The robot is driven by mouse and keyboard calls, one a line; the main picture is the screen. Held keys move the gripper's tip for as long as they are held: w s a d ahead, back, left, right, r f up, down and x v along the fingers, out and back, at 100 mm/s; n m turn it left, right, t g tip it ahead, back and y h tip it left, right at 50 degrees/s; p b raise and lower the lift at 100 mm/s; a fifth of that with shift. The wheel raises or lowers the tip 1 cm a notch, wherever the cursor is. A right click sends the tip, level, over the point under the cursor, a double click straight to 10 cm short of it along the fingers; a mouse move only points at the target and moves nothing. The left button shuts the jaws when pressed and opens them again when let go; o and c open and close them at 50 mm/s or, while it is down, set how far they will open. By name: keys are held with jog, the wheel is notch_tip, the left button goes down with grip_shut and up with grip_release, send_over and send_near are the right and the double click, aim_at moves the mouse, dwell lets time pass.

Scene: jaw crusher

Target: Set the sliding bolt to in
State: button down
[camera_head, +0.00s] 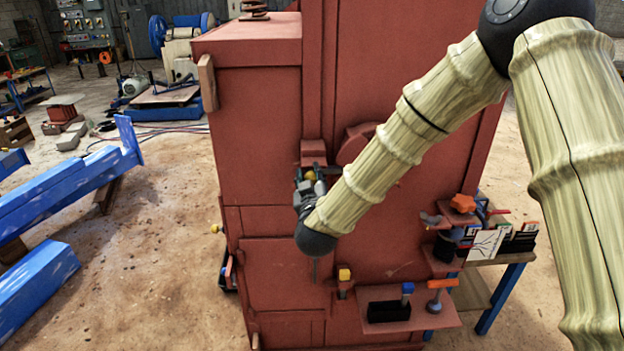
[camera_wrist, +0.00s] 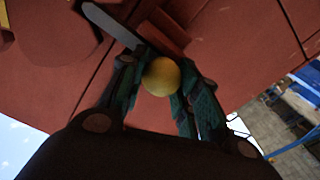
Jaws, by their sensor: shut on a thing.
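A yellow ball knob (camera_wrist: 162,76) sits between the two fingers of my gripper (camera_wrist: 166,70) in the wrist view. A flat grey bar (camera_wrist: 112,26) runs from beside the knob to the upper left, close against the red machine; it looks like the sliding bolt, but its join to the knob is hidden. In the head view my gripper (camera_head: 308,186) is at the front of the red machine, just below a small red block (camera_head: 313,150). The knob (camera_head: 309,175) shows there as a small yellow spot. My gripper is shut on the knob. The bolt's far end is not clear.
The tall red machine (camera_head: 262,120) fills the middle. Below my gripper, a shelf (camera_head: 440,320) carries a black bin (camera_head: 388,312) and small tools. An orange star knob (camera_head: 463,203) is at the right. Blue beams (camera_head: 70,205) lie on the floor at left.

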jog(key=c, duration=1.3)
grip_release()
jog(key=shift+d, duration=0.2)
jog(key=shift+o, duration=1.3)
jog(key=shift+d, duration=0.15)
jog(key=shift+a, duration=0.25)
jog(key=s+d, duration=0.1)
jog(key=s, duration=1.1)
jog(key=shift+d, duration=0.1)
